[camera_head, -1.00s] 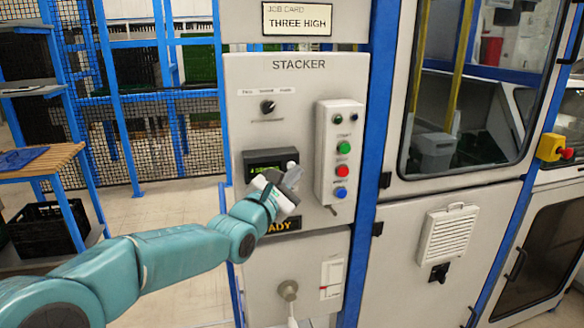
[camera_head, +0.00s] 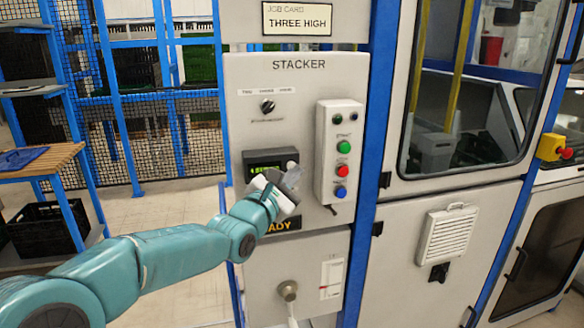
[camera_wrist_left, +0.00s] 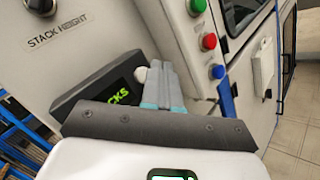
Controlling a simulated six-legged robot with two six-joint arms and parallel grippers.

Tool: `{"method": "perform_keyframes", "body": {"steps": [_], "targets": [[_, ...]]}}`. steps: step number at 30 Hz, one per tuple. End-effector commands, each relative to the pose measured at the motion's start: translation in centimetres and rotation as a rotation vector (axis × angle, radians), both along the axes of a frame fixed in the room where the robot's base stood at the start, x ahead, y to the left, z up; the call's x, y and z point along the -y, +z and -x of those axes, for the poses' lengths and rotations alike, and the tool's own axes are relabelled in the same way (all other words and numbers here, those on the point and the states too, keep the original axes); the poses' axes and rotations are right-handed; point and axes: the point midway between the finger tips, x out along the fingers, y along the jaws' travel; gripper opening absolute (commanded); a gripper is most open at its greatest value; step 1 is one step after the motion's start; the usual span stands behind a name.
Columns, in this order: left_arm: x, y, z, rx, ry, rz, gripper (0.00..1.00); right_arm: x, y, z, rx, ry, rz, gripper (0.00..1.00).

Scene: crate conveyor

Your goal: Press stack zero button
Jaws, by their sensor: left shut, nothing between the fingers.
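The stacker panel (camera_head: 240,120) carries a small dark display (camera_head: 262,158) with green text, partly covered by my gripper. In the left wrist view the display (camera_wrist_left: 97,87) shows letters ending in "CKS". A white round button (camera_wrist_left: 141,74) sits at the display's right end, right beside my fingertips; I cannot tell whether they touch it. No label on it is readable. My left gripper (camera_head: 293,177) is shut and empty, in front of the display's lower right part. Its closed fingers (camera_wrist_left: 164,84) also show in the left wrist view. My right gripper is not in view.
To the right is a raised box with green (camera_head: 344,147), red (camera_head: 343,172) and blue (camera_head: 341,192) buttons. A black selector knob (camera_head: 267,106) is above the display, and a grey knob (camera_head: 288,290) is below. A "THREE HIGH" job card (camera_head: 297,19) hangs on top.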

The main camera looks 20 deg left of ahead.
Motion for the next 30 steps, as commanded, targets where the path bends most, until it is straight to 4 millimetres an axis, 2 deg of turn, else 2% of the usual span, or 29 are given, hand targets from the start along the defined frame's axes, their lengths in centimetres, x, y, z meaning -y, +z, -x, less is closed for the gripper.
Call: {"method": "perform_keyframes", "body": {"steps": [30], "targets": [[-0.46,0.0,-0.71,0.0,0.0,0.0,0.0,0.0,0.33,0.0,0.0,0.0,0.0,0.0]]}}
